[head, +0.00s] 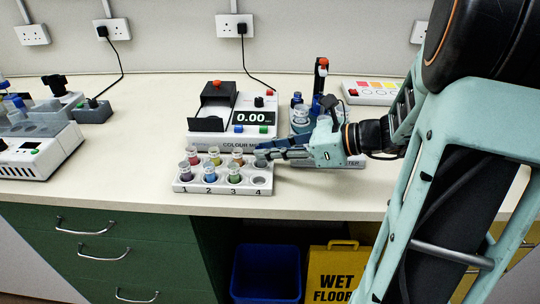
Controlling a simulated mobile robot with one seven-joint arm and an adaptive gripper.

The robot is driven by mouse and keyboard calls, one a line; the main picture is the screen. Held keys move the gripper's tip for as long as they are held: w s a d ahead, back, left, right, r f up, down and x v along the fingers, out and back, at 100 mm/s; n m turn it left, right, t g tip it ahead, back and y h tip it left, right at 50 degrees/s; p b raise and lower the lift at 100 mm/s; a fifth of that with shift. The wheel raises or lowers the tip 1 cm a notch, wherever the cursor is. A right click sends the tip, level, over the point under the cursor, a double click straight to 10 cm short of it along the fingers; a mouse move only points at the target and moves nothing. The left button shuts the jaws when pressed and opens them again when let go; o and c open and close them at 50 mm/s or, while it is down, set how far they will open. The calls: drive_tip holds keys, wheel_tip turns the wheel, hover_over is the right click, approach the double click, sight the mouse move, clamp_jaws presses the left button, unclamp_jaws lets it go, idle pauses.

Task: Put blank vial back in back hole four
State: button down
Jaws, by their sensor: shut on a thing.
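The white vial rack (222,189) stands near the bench's front edge, with numbers 1 to 4 along its front. My gripper (268,155) reaches in from the right, lying nearly level at the rack's back right corner. It is shut on a small greyish vial (261,159), the blank vial as far as I can tell, at back hole four. The fingers hide part of it, and I cannot tell whether it sits in the hole or just above it. Coloured vials fill the other back places and front holes one to three. Front hole four (260,181) is empty.
The colour meter (250,103), its display reading 0.00, stands right behind the rack. Blue-capped bottles (302,117) and another device stand close behind my gripper. A white instrument (40,152) is at the left. The bench between it and the rack is clear.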

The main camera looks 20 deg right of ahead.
drive_tip(key=shift+f, duration=0.4)
drive_tip(key=c, duration=1.8)
unclamp_jaws()
drive_tip(key=shift+d+r, duration=0.1)
drive_tip(key=shift+r, duration=0.45)
drive_tip(key=p+v, duration=0.2)
drive_tip(key=v, duration=0.9)
drive_tip(key=shift+s+d, duration=0.25)
drive_tip(key=shift+d, duration=0.05)
drive_tip(key=shift+r, duration=0.1)
